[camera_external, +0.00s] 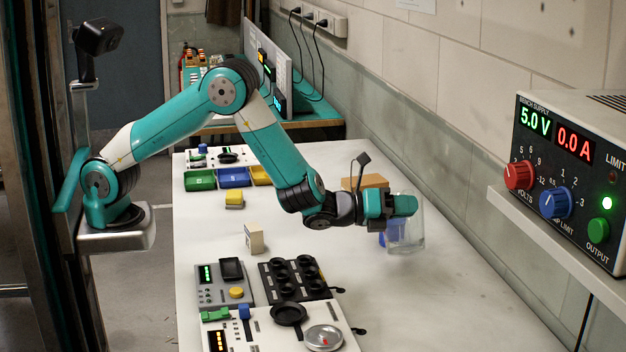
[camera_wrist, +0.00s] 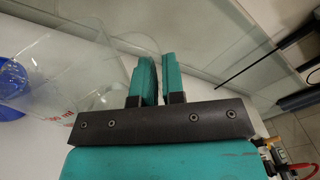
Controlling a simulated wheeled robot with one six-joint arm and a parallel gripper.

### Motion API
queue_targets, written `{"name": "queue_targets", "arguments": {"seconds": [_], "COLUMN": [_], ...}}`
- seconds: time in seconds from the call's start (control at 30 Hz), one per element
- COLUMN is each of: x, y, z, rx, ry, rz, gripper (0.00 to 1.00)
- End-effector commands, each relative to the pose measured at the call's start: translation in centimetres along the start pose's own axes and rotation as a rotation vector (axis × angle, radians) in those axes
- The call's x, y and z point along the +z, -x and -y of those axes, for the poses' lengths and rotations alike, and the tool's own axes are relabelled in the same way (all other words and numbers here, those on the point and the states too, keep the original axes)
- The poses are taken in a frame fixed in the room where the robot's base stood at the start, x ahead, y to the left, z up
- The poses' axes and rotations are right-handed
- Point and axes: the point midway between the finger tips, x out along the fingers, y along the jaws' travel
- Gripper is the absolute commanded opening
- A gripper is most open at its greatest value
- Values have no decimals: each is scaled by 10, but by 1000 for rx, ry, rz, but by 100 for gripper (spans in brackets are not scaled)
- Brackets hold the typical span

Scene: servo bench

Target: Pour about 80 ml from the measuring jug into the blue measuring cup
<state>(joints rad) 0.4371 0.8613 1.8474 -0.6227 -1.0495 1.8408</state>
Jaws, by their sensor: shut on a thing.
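My gripper (camera_external: 402,205) is shut on the clear measuring jug (camera_external: 408,232), at the right side of the white bench. The jug looks roughly upright, and I cannot tell its liquid level. In the wrist view, my gripper (camera_wrist: 160,78) has its two teal fingers close together at the jug's handle side. The clear jug (camera_wrist: 85,65) with red ml marks fills the left there. The blue measuring cup (camera_external: 383,240) is partly hidden behind the jug and my gripper. Part of it also shows at the left edge of the wrist view (camera_wrist: 11,78).
A cardboard-coloured box (camera_external: 366,182) is behind my gripper. A power supply (camera_external: 570,175) stands on a right shelf. The front right bench is clear.

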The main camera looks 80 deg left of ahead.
Motion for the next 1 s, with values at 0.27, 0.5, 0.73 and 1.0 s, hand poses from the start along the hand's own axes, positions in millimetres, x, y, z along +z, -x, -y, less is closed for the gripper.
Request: {"name": "queue_targets", "arguments": {"seconds": [0.27, 0.5, 0.73, 1.0], "x": [-19, -23, -23, -23], "y": [0, 0, 0, 0], "z": [-5, -5, -5, -5], "rx": [0, 0, 0, 0], "ry": [-100, -142, -140, -140], "rz": [0, 2, 2, 2], "gripper": [0, 0, 0, 0]}}
